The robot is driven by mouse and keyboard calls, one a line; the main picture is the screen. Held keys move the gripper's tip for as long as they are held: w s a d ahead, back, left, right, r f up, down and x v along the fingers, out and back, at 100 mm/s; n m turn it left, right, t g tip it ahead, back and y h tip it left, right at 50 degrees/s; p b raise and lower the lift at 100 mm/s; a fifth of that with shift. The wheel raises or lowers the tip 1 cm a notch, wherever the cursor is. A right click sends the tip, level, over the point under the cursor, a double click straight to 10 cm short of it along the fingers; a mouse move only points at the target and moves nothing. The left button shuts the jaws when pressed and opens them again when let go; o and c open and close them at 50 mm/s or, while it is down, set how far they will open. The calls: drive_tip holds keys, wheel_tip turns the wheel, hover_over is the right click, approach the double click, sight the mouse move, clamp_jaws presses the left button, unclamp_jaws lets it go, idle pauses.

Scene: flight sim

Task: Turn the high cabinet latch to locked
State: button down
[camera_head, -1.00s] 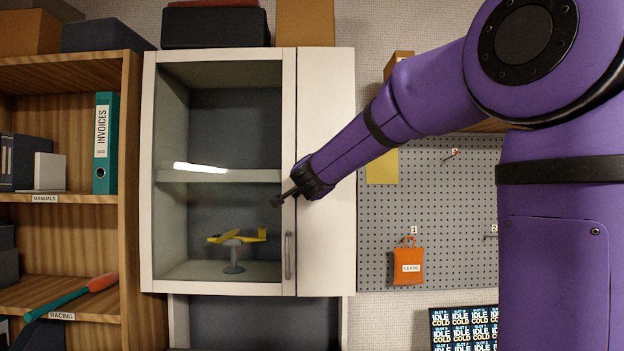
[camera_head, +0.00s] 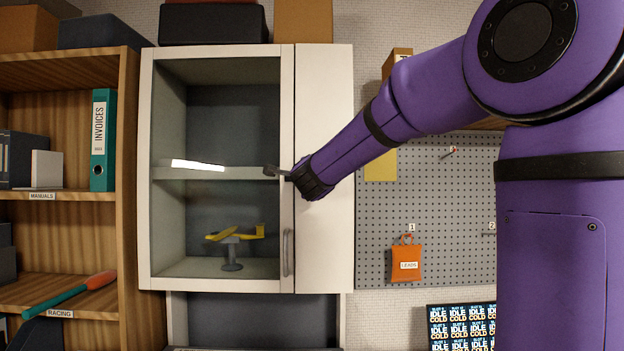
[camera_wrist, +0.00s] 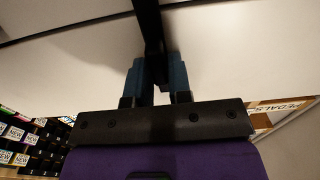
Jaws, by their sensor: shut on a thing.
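The white high cabinet (camera_head: 319,120) hangs in the middle of the head view, with a see-through front door and a grey vertical handle (camera_head: 287,253) low on its right stile. My gripper (camera_head: 287,174) is at that stile, about mid-height. In the wrist view my gripper (camera_wrist: 160,78) has its blue-padded fingers closed on a dark bar, the latch (camera_wrist: 149,28), against the white cabinet face. In the head view a dark piece sticks out leftward past the gripper, nearly level. The latch's pivot and any lock marking are hidden or too small to tell.
A yellow model plane (camera_head: 236,233) stands on the cabinet's lower shelf. A wooden bookcase (camera_head: 127,200) stands to the left. A grey pegboard (camera_head: 455,230) with an orange pouch (camera_head: 406,263) is on the right. My purple arm covers the upper right.

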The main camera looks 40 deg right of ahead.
drive_tip(key=shift+f, duration=0.1)
idle(0.5)
drive_tip(key=c, duration=1.1)
unclamp_jaws()
drive_tip(key=v, duration=1)
drive_tip(key=shift+s+a, duration=0.3)
